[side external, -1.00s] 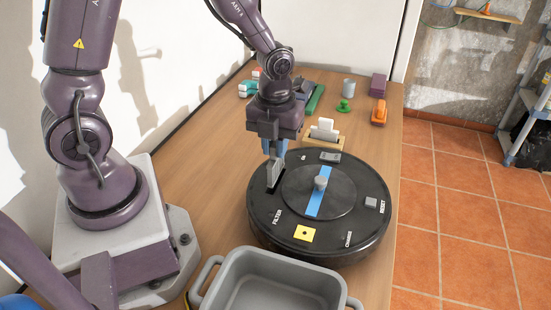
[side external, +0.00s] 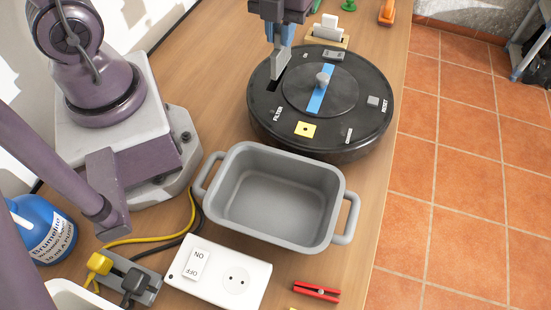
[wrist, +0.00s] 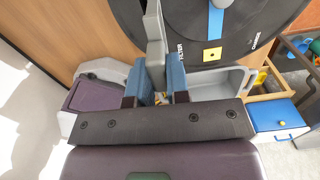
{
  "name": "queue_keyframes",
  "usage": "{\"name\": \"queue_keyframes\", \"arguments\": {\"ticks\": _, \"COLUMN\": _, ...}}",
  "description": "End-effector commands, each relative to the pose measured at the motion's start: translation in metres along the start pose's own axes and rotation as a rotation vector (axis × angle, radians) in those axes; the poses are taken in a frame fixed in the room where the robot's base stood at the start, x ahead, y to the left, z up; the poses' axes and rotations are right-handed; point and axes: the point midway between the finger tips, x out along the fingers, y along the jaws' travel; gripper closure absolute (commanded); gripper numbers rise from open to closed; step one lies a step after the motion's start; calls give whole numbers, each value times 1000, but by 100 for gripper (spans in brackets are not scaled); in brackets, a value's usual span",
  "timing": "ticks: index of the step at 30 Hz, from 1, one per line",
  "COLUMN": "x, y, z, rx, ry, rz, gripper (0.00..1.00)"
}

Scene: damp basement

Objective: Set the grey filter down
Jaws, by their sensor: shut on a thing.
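The grey filter (side external: 279,66) is a flat slab held upright in my gripper (side external: 283,38). In the wrist view the filter (wrist: 154,35) shows between the two blue fingers of my gripper (wrist: 157,72). Its lower end is at the dark slot beside the FILTER label on the round black robot vacuum (side external: 300,138). I cannot tell whether the lower end is inside the slot or just above it. The vacuum's top has a blue stripe (side external: 315,101) with a grey knob and a yellow square (side external: 305,129).
A grey two-handled tub (side external: 235,228), empty, stands in front of the vacuum. A white switch-and-socket block (side external: 236,283), a red clip (side external: 316,291), plugs with cables and a blue bottle (side external: 42,232) are nearer the camera. A card holder (side external: 326,38) stands behind the vacuum.

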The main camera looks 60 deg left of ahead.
Motion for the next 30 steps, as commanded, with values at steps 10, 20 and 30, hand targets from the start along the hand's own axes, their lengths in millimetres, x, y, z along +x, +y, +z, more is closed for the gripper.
{"name": "queue_keyframes", "arguments": {"ticks": 10, "x": 24, "y": -68, "z": -139, "rx": 768, "ry": 5, "rz": 1, "gripper": 100}}
{"name": "queue_keyframes", "arguments": {"ticks": 20, "x": 32, "y": -79, "z": -224, "rx": 1439, "ry": 1, "rz": -1, "gripper": 100}}
{"name": "queue_keyframes", "arguments": {"ticks": 30, "x": 64, "y": -80, "z": -223, "rx": 1517, "ry": 4, "rz": 3, "gripper": 100}}
